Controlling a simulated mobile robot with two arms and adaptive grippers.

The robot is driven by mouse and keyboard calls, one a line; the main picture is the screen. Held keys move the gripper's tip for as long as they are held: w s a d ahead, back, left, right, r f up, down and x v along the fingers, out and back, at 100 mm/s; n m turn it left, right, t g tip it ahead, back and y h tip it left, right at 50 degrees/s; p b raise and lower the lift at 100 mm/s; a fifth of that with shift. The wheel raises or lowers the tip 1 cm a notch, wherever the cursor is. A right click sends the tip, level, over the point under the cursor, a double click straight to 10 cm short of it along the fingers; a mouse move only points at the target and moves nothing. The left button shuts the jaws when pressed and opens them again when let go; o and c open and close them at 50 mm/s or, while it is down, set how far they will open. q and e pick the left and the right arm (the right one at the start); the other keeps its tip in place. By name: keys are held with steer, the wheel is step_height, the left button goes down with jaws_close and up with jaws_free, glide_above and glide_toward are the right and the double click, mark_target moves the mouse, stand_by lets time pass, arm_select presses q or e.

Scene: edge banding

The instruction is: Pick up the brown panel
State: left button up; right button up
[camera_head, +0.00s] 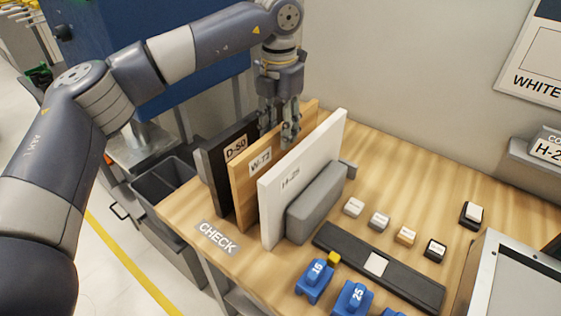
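The brown panel (244,190), labelled W-72, stands upright on the wooden table between a black panel (215,170), labelled D-50, and a white panel (275,207), labelled H-25. My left gripper (278,130) points down at the brown panel's top edge. Its fingers are apart, one on each side of that edge; I cannot make out contact with the panel. The white panel hides much of the brown panel's face. My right gripper is not in view.
A grey block (318,203) stands against the white panel. Small labelled blocks (379,220), a dark strip (412,283) and blue holders (352,298) lie to the right. A CHECK label (217,237) marks the front edge. Dark bins (150,188) stand left of the table.

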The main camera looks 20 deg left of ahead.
mark_target(279, 146)
arm_select(q)
steer(key=shift+w+d+f, duration=0.1)
steer(key=shift+w+f, duration=0.05)
steer(key=shift+f, duration=0.1)
steer(key=f, duration=0.1)
steer(key=f+p, duration=0.1)
steer(key=f, duration=0.1)
steer(key=f+p, duration=0.1)
steer(key=f, duration=0.1)
steer(key=shift+w, duration=0.25)
steer(key=shift+c, duration=1.1)
jaws_close()
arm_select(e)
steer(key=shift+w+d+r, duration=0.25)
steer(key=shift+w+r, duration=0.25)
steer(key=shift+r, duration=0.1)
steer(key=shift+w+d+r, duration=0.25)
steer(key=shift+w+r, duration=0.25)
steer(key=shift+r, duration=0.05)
arm_select(q)
steer(key=shift+r, duration=0.1)
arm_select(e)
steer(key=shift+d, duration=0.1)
